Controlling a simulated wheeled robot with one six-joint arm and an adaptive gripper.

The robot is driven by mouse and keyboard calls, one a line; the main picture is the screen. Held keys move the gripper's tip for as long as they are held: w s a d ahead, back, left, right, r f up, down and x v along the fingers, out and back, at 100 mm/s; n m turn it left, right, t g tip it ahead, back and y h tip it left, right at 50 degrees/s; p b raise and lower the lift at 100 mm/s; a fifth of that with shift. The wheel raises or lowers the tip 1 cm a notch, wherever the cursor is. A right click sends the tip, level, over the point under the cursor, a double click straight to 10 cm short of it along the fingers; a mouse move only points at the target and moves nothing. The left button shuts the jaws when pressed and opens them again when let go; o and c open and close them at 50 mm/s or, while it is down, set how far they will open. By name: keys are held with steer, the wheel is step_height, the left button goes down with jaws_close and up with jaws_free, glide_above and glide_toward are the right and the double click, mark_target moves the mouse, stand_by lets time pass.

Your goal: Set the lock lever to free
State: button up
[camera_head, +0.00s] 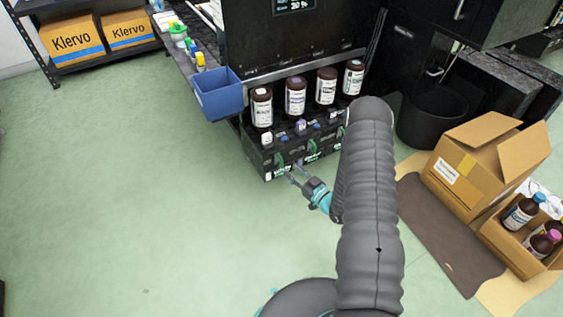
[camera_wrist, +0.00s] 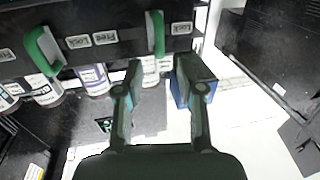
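A green lock lever (camera_wrist: 157,35) sits on the dark front panel in the wrist view, beside a "Lock" label (camera_wrist: 181,28). A second green lever (camera_wrist: 45,50) is at the left, with another "Lock" label (camera_wrist: 77,42) and a "Free" label (camera_wrist: 104,39) between the levers. The labels appear upside down. In the head view, green levers (camera_head: 312,147) show small on the front of the black ink unit (camera_head: 257,161). My gripper (camera_head: 294,172) is just in front of that unit. In the wrist view my gripper (camera_wrist: 160,78) is open and empty, its fingertips near the right-hand lever.
Several brown ink bottles (camera_head: 295,97) stand in a row on the unit. A blue bin (camera_head: 217,94) hangs at its left. A black bucket (camera_head: 432,117), an open carton (camera_head: 482,172) and a box of bottles (camera_head: 520,240) are at the right. The green floor at left is clear.

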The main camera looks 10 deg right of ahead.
mark_target(282, 161)
steer(key=x, duration=0.7)
jaws_close()
